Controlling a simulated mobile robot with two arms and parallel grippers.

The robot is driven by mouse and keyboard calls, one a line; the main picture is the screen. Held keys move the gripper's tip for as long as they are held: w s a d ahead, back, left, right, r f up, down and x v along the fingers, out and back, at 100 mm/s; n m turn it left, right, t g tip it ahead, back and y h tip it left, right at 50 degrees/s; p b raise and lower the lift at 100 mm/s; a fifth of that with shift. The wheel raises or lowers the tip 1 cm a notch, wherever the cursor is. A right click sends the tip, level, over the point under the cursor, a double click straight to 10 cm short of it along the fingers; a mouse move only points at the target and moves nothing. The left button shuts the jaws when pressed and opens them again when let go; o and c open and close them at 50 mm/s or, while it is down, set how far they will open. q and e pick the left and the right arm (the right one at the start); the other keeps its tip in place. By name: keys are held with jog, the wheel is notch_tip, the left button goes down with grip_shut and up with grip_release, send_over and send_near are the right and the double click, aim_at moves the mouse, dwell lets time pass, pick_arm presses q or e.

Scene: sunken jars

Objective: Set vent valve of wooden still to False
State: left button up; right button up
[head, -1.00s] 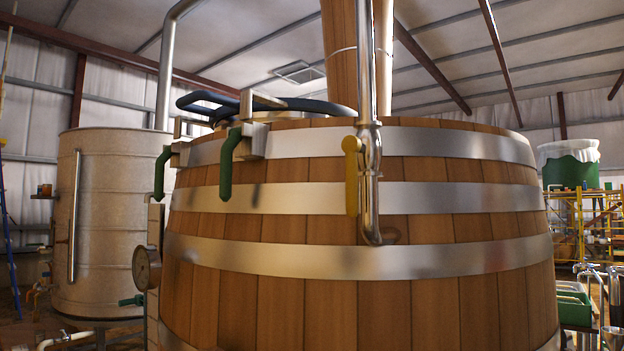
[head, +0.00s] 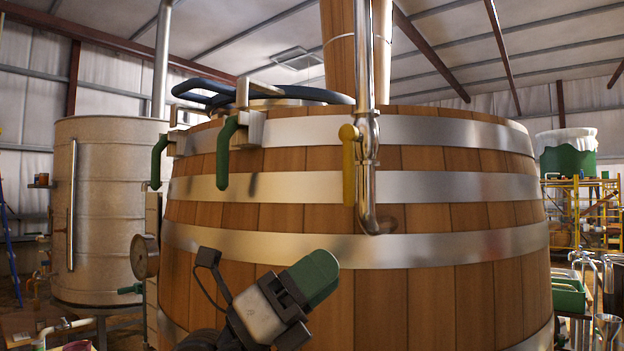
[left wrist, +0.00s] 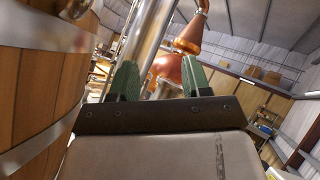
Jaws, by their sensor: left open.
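The wooden still (head: 440,210) is a large vat with steel bands, filling the middle of the head view. A steel pipe (head: 364,60) comes down its front and bends in at the lower end. A valve with a yellow handle (head: 349,178) sits on this pipe; the handle hangs straight down along it. My left gripper (head: 312,277), with green fingers, is low in front of the still, below and left of the handle, apart from it. In the left wrist view its fingers (left wrist: 158,80) are spread and empty; the yellow handle is not seen there. My right gripper is out of view.
Two green-handled clamps (head: 228,150) stick out at the still's upper left rim. A gauge (head: 144,256) juts out at its left side. A metal tank (head: 105,210) stands behind at left. Green crates (head: 568,293) and steel pipework are at right.

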pick_arm(q)
notch_tip(320, 180, up, 5)
jog(key=w+d+m+t+y, duration=0.2)
jog(key=d+y, duration=0.1)
jog(key=y, duration=0.2)
jog(key=n+t+y, duration=0.2)
jog(key=t+y, duration=0.3)
jog(key=y, duration=0.3)
send_near(345, 181)
jog(key=x, duration=0.2)
jog(key=p+x, duration=0.1)
jog(key=x, duration=0.1)
jog(key=p+x, duration=0.4)
jog(key=shift+r, duration=0.3)
jog(key=shift+f+b, duration=0.3)
jog(key=shift+b, duration=0.1)
jog(key=shift+w+d, duration=0.25)
jog(key=shift+w, duration=0.1)
jog(key=shift+w+d, duration=0.3)
jog(key=shift+w, duration=0.05)
jog(key=shift+c, duration=0.5)
